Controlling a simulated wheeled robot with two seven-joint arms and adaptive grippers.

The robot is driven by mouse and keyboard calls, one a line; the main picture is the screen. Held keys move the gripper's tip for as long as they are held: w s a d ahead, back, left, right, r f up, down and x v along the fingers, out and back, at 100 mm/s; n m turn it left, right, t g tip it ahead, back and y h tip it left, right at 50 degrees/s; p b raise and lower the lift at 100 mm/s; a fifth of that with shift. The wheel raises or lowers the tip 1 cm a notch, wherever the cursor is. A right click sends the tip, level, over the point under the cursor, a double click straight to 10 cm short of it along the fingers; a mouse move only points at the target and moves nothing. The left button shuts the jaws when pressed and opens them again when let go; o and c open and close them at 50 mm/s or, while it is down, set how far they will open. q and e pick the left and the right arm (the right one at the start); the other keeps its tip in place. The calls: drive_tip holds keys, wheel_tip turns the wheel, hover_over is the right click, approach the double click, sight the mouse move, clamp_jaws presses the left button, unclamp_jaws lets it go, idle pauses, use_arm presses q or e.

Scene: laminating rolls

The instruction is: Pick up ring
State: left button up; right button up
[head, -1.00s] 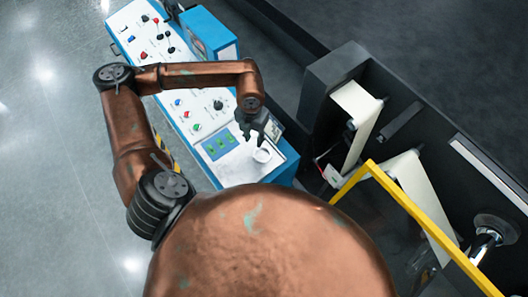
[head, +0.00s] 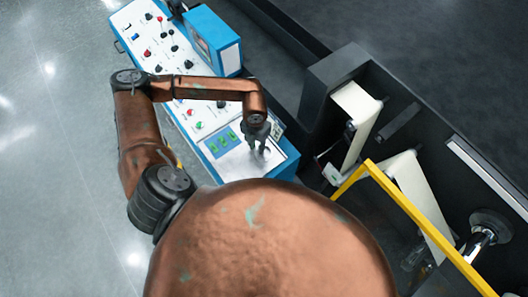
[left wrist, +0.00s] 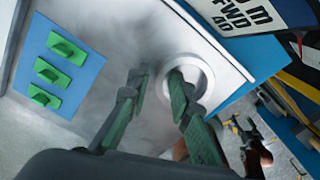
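A white ring (left wrist: 205,75) lies flat on the grey-white top of the control panel (left wrist: 105,22), near its edge, in the left wrist view. In the head view the ring (head: 265,154) is small and partly hidden by my left gripper (head: 258,146), which points down over it. In the left wrist view my left gripper (left wrist: 158,82) is open, with green-padded fingers. One fingertip overlaps the ring's hole and the other is outside its left side, so the ring's left wall lies between them. I cannot tell whether they touch it. My right gripper is not in view.
A blue pad with green switches (left wrist: 62,68) lies left of the ring. A labelled display (left wrist: 245,12) stands beyond it. In the head view, the machine with white rolls (head: 357,105) and a yellow rail (head: 410,215) stand to the right.

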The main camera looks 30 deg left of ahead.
use_arm(q)
clamp_jaws()
drive_tip(key=shift+r, duration=0.1)
idle(0.3)
